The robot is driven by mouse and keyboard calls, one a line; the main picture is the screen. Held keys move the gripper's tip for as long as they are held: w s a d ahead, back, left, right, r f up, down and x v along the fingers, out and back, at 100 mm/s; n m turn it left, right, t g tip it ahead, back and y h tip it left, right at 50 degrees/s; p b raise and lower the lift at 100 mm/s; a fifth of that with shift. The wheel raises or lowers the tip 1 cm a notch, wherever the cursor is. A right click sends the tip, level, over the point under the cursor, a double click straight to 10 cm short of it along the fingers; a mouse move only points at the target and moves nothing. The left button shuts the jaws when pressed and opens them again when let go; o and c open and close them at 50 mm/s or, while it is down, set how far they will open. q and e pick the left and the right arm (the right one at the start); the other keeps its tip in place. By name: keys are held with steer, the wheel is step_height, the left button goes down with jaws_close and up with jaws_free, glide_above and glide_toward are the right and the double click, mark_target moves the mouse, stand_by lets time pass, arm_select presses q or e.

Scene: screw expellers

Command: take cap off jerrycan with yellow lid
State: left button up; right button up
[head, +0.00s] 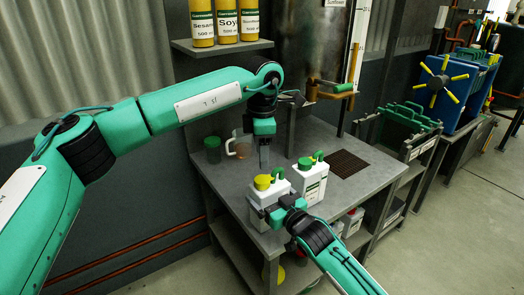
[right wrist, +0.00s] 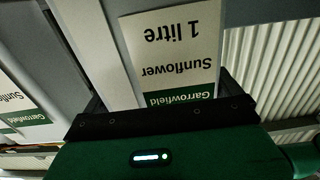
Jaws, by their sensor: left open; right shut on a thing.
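The white jerrycan (head: 257,199) with the yellow lid (head: 263,182) stands upright near the front edge of the grey bench. A green spout or handle part shows beside the lid. My right gripper (head: 280,210) is shut on the jerrycan's body from the front right. In the right wrist view the held jerrycan's label (right wrist: 178,55) reads Sunflower, 1 litre, upside down. My right gripper hides part of the jerrycan in the head view.
A second white jerrycan (head: 312,186) with a green cap stands close to the right. A green cup (head: 213,149) and a jug (head: 239,148) stand at the back left of the bench (head: 229,183). A dark grate (head: 348,163) lies at right. Yellow bottles (head: 226,22) stand on a shelf above.

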mark_target(262, 179)
arm_select(q)
steer(key=m, duration=1.5)
steer(key=shift+m, duration=0.3)
steer(key=m, duration=0.5)
steer(key=shift+m, duration=0.4)
steer(key=shift+f, duration=4)
steer(key=shift+c, duration=0.3)
